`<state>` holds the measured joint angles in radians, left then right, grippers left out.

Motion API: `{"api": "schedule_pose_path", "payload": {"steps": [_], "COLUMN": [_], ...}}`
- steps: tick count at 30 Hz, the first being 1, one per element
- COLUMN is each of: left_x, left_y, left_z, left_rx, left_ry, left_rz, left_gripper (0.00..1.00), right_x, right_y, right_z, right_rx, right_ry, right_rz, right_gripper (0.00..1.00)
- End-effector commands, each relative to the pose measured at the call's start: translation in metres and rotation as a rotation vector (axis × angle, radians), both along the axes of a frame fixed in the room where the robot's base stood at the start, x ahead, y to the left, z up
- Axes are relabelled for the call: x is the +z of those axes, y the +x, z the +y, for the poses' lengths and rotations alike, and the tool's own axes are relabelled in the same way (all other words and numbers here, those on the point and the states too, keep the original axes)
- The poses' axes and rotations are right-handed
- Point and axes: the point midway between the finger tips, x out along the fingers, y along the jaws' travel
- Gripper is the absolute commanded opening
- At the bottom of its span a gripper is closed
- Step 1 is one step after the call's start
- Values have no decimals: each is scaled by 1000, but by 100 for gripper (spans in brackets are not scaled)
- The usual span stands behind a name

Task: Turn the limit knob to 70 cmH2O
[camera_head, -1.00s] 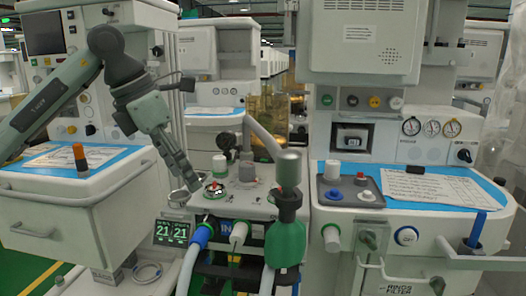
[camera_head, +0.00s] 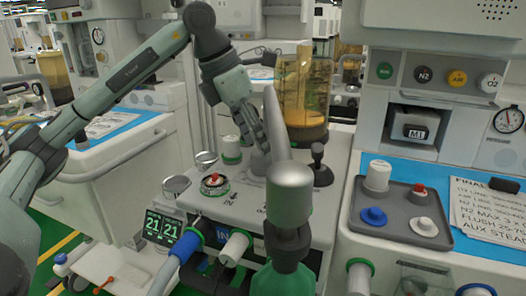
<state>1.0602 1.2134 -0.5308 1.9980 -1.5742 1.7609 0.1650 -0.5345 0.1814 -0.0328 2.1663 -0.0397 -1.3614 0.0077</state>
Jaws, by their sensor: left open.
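My left gripper (camera_head: 257,143) comes in from the upper left and points down over the middle cart's top. It is open and I see nothing between its fingers. A round knob with a red top and a green-marked base (camera_head: 214,184) stands on that top, left of and below the fingertips, apart from them. A white knob with a green ring (camera_head: 231,149) stands just left of the gripper. No limit marking or cmH2O scale is legible, so I cannot tell which is the limit knob or its setting. My right gripper is not in view.
A grey-topped post with a green bag (camera_head: 284,280) stands in front. Blue and white hoses (camera_head: 184,248) hang at the front edge. A grey tray with knobs (camera_head: 381,225) is at right.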

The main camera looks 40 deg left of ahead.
Motion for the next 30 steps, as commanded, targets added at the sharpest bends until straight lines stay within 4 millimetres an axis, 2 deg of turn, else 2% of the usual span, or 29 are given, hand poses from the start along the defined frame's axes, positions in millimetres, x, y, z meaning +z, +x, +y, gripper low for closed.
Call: {"api": "schedule_pose_path", "payload": {"steps": [1,6,16,28,30], "left_x": [-9,-24,-28,-28,-28], "left_y": [2,8,10,10,10], "left_z": [-2,-5,-6,-6,-6], "left_rx": [-2,-1,-1,-1,-3], "left_ry": [0,0,0,-1,0], "left_rz": [2,1,-1,-1,-1], "left_gripper": [60,60,60,11,10], "right_x": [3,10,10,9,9], "right_y": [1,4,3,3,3], "right_z": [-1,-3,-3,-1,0], "right_rx": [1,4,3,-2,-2], "right_ry": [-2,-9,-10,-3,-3], "right_rz": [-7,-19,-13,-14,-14], "right_gripper": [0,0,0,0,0]}}
